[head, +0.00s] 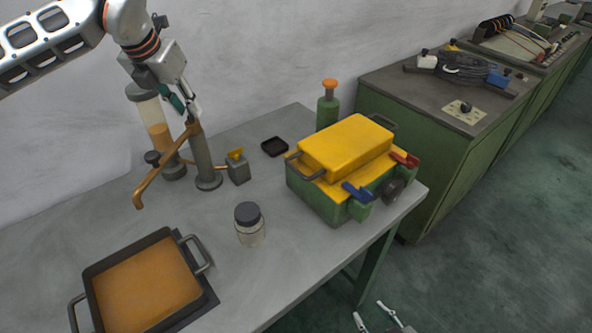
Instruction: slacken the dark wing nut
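A grey post (203,160) stands on the bench with a copper-coloured swing arm (162,168) at its top. A small dark knob-like piece (152,158) sits beside the arm. A dark round knob (392,191) is on the front of the green and yellow machine (325,199). I cannot tell which dark piece is the wing nut. My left gripper (190,113) points down at the top of the post, very close to it. Its fingertips are too small to show whether it grips anything. My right gripper (375,318) is low at the bottom edge, fingers apart, empty, away from the bench.
A clear cylinder with orange contents (155,122) stands behind the post. A small grey box (238,171), a lidded jar (250,226), a black dish (275,147) and a pan (147,285) are on the bench (275,285). The machine has blue and red levers. A green bottle (328,110) stands behind it.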

